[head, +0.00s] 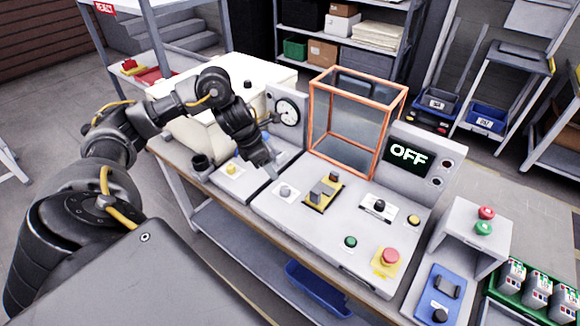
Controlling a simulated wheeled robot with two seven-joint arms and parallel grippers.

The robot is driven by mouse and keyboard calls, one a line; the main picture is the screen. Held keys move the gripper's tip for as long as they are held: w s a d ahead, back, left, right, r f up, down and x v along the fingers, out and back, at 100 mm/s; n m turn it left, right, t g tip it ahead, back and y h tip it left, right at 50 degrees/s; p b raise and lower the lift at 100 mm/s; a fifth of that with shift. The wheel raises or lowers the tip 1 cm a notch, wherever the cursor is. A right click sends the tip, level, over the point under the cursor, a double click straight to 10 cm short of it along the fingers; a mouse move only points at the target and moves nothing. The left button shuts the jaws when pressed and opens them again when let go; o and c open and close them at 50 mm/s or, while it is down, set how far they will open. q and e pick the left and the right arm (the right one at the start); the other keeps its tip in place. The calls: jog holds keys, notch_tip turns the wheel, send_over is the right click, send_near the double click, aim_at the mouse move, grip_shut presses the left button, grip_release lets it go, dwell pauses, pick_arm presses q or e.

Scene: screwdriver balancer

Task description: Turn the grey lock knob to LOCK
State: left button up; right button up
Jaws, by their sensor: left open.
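A small grey knob (285,191) stands on a pale plate on the top of the grey control panel (318,243). I take it for the lock knob; its marking is too small to read. My left gripper (271,172) reaches down from the upper left, just behind and left of this knob. It is open, and I see nothing between its fingers. A gap to the knob seems to show, but contact is hard to judge. My right gripper is not in view.
A lever switch (321,192) on a yellow plate, a black switch (379,205), a green button (350,242) and a red emergency button (390,257) share the panel. An orange-framed clear box (352,120) and an OFF display (408,154) stand behind. A gauge (287,111) is near my arm.

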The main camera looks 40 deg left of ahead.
aim_at(285, 189)
pick_arm(q)
jog(key=p+x, duration=0.1)
jog(key=x, duration=0.8)
jog(key=shift+d+f, duration=0.15)
jog(key=shift+f, duration=0.1)
jog(key=shift+w+f, duration=0.1)
jog(key=shift+f, duration=0.25)
jog(key=shift+d+f, duration=0.1)
jog(key=shift+f, duration=0.15)
jog(key=c, duration=1)
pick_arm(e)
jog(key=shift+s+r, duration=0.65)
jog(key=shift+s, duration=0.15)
